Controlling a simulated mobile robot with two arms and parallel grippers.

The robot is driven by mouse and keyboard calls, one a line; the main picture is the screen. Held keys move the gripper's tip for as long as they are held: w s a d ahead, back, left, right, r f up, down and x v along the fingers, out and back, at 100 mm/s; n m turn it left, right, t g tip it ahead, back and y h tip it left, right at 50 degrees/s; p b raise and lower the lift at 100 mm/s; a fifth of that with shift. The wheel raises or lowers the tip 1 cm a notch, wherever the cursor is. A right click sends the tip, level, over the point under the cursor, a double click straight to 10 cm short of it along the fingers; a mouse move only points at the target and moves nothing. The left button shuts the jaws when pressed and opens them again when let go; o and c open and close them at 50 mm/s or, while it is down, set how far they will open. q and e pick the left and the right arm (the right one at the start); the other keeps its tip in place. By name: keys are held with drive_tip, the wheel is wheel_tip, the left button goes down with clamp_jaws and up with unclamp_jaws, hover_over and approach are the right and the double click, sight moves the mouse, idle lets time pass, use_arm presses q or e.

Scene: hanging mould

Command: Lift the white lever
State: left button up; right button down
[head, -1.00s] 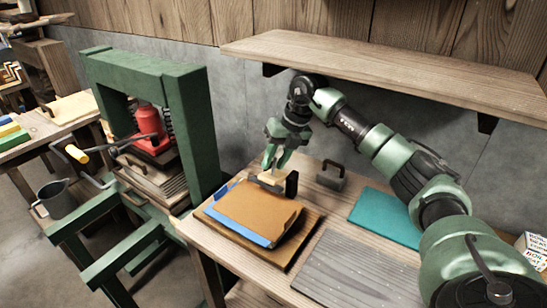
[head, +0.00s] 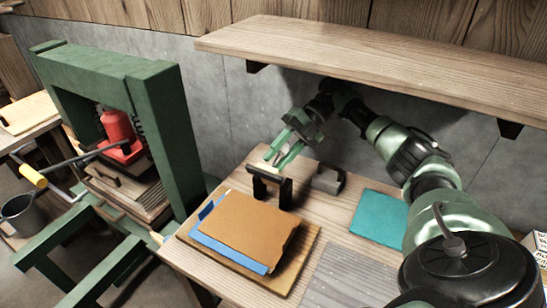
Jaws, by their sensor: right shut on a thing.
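The white lever (head: 265,168) is a short pale bar at the top of a black two-post bracket (head: 285,192). It stands at the back edge of a wooden board on the workbench, behind the brown and blue sheets. My right gripper (head: 277,161) reaches down from behind, with its green fingers shut on the lever. The fingers hide part of the bar. My left gripper is not in view.
The brown sheet (head: 248,222) and blue sheet (head: 205,212) lie on the board (head: 285,275). A grey block with a handle (head: 328,180) and a teal mat (head: 380,214) are to the right. A wooden shelf (head: 390,70) overhangs the bench. A green press (head: 165,130) stands at left.

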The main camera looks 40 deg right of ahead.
drive_tip(key=shift+w+d+f+y+b, duration=0.1)
drive_tip(key=shift+w+d+y+b, duration=0.1)
drive_tip(key=shift+y+b, duration=0.1)
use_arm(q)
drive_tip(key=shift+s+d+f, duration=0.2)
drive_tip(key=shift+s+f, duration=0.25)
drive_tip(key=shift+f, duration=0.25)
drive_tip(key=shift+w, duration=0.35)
use_arm(e)
drive_tip(key=shift+s, duration=0.1)
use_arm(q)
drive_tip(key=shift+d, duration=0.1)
use_arm(e)
drive_tip(key=c, duration=1.1)
unclamp_jaws()
drive_tip(key=shift+d+y, duration=0.15)
drive_tip(key=shift+y, duration=0.15)
